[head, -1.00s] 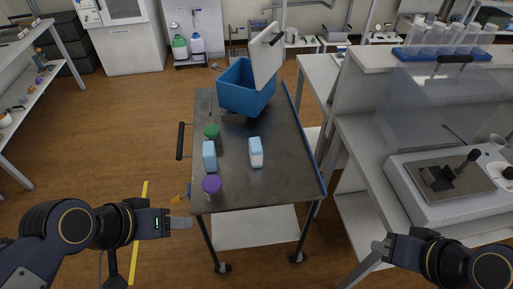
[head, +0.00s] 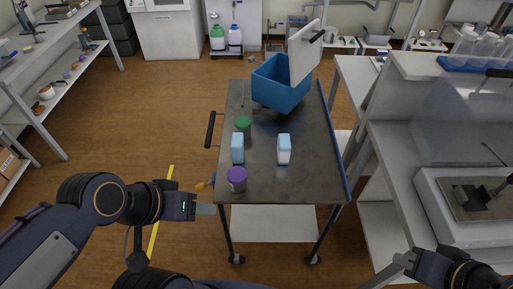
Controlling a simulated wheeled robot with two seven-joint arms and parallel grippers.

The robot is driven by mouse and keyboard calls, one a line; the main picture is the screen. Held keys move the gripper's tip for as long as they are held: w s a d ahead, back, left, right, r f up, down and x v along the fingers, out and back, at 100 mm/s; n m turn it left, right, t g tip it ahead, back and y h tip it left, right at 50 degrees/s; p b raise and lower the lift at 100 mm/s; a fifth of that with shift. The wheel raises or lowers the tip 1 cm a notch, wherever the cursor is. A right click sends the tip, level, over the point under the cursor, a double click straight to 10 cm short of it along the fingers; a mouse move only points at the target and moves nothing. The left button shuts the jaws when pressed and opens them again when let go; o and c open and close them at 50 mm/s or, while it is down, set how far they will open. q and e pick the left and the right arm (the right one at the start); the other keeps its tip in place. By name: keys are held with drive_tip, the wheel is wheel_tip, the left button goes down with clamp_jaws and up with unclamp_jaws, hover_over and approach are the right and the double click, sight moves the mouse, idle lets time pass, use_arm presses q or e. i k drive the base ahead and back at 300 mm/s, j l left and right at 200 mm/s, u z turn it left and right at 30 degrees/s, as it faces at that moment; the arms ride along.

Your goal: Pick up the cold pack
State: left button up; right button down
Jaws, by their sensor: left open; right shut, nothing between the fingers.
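Two small light blue and white blocks stand on the cart: a left one (head: 237,149) and a right one (head: 284,150). I cannot tell for sure which is the cold pack. My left gripper (head: 206,209) is open and empty, just left of the cart's near left corner, apart from both blocks. My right gripper (head: 401,260) is shut and empty at the lower right, beyond the cart's right side. Neither gripper touches anything on the cart.
The dark cart top (head: 262,187) also carries a purple-lidded jar (head: 237,180), a green-lidded jar (head: 243,125) and an open blue cooler box (head: 279,88). A side handle (head: 210,129) sticks out left. A white bench (head: 401,165) stands right. Floor left of the cart is clear.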

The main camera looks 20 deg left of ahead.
sight(284, 146)
drive_tip(key=i+j+u, duration=0.25)
drive_tip(key=j, duration=0.2)
drive_tip(key=i+j+u, duration=0.25)
drive_tip(key=j, duration=0.15)
drive_tip(key=i+j+u, duration=0.2)
drive_tip(key=j, duration=0.2)
drive_tip(key=k, duration=0.1)
